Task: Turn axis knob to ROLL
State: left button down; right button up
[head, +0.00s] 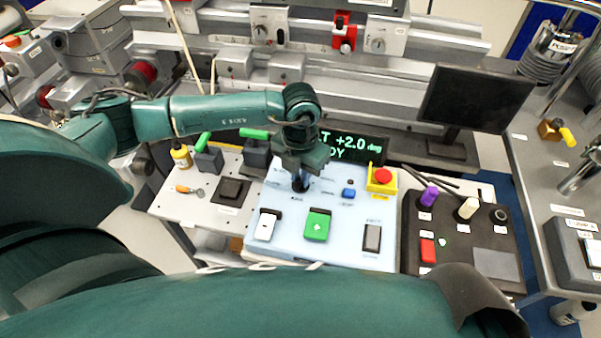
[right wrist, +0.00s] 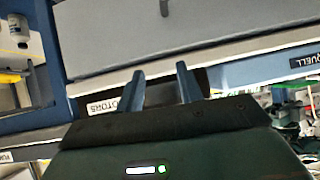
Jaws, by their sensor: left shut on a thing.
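The axis knob is mostly hidden under my left gripper (head: 300,184), which points down at the upper left of the light blue control panel (head: 340,192). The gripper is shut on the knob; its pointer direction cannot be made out. Small labels lie around it, too small to read. The display (head: 350,148) behind the panel shows green text, partly covered by my arm, with "+2.0 deg" readable. My right gripper (right wrist: 160,88) shows in the right wrist view with its fingers apart and nothing between them, away from the panel.
A monitor (head: 475,97) stands behind.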

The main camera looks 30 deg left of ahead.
jog(key=shift+s+f, duration=0.1)
jog(key=shift+f, duration=0.1)
pick_arm(q)
jog(key=shift+f+b, duration=0.1)
jog(key=shift+b, duration=0.2)
pick_arm(e)
jog(key=shift+f, duration=0.1)
pick_arm(q)
jog(key=shift+m, duration=0.5)
jog(key=m+b, duration=0.3)
jog(key=shift+m, duration=0.3)
jog(key=shift+m+b, duration=0.7)
jog(key=shift+b, duration=0.1)
jog(key=shift+m+b, duration=0.45)
jog(key=shift+m, duration=0.25)
pick_arm(e)
jog(key=shift+w+a+f+t+y, duration=0.45)
jog(key=shift+a+f+y, duration=0.2)
jog(key=shift+a, duration=0.2)
pick_arm(q)
jog(key=shift+m, duration=0.3)
